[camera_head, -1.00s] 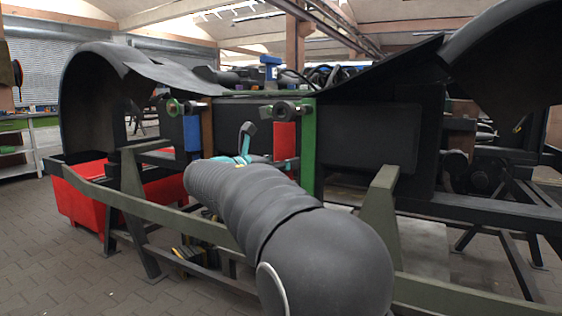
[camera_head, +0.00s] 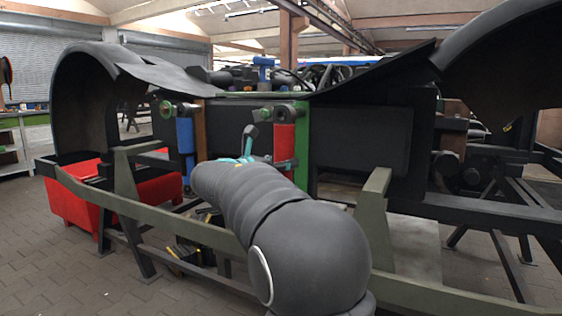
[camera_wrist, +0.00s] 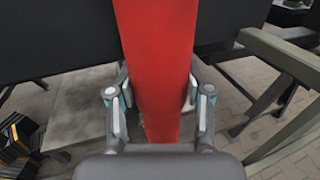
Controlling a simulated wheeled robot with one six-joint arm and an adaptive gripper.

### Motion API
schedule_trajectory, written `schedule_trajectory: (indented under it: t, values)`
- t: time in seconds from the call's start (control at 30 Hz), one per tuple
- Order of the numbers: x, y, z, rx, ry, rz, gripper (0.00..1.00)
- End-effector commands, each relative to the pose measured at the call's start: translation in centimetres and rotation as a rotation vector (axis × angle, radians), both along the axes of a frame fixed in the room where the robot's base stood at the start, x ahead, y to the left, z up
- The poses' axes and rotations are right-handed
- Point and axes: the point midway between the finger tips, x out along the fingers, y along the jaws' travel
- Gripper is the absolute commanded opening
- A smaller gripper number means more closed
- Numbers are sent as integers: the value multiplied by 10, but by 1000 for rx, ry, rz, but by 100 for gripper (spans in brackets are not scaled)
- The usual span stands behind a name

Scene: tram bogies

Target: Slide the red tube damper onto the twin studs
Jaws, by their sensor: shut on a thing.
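The red tube damper (camera_head: 284,142) stands upright in the head view, with a dark ring-shaped eye at its top. It appears in front of the bogie's dark side frame, beside a green post. My gripper (camera_wrist: 158,92) is shut on the red tube, with one finger on each side in the wrist view. In the head view the gripper's teal and grey parts (camera_head: 248,145) show left of the tube. I cannot clearly make out the twin studs or whether the damper's eyes are on them. My arm hides the area below and left of the damper.
The green post (camera_head: 302,150) is close on the damper's right. A blue damper (camera_head: 185,136) hangs to the left beside a brown post (camera_head: 205,130). An olive rail (camera_head: 150,212) crosses in front. A red bin (camera_head: 75,202) stands on the floor at left.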

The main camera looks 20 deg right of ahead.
Motion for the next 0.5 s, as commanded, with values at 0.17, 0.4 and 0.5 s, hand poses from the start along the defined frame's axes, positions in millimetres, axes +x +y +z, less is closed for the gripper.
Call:
schedule_trajectory:
  t: [0.17, 0.4, 0.5]
  values:
    - [4, -6, 4, -3, -3, -1, 0]
    - [9, -12, 3, -2, -3, -1, 0]
    - [11, -15, 4, -2, -3, -1, 0]
